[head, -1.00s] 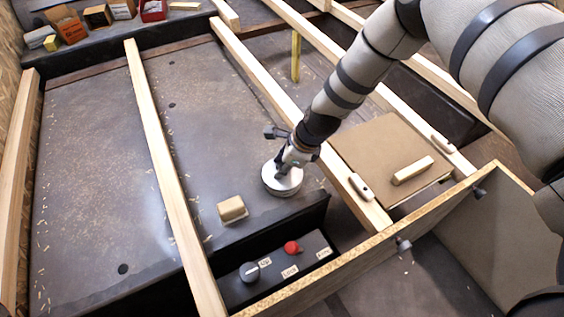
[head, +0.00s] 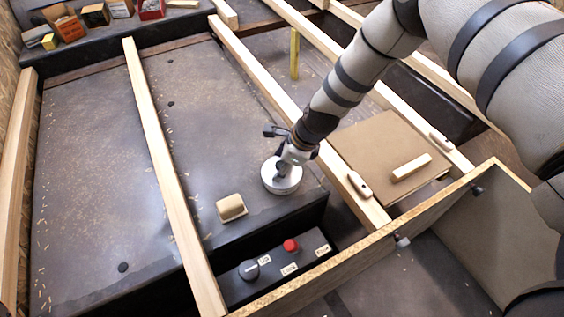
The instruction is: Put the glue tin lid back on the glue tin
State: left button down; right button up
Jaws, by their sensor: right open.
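A round white tin with a pale top (head: 282,183) stands on the dark surface near its front right edge. It looks like the glue tin, with the lid on top, but I cannot tell how well the lid is seated. My right gripper (head: 282,168) is directly above it, fingers pointing down at the top. The gripper is open, and its fingers partly cover the top; whether they touch it is unclear. My left gripper is not in view.
A tan block (head: 231,208) lies left of the tin. A control panel (head: 276,268) with a red button and a knob sits below the front edge. Wooden beams (head: 165,160) cross the surface. A brown board (head: 385,160) with a wooden handle lies at right. Small boxes (head: 95,14) stand at the back.

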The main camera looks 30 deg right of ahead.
jog(key=v, duration=1.2)
jog(key=shift+r, duration=0.1)
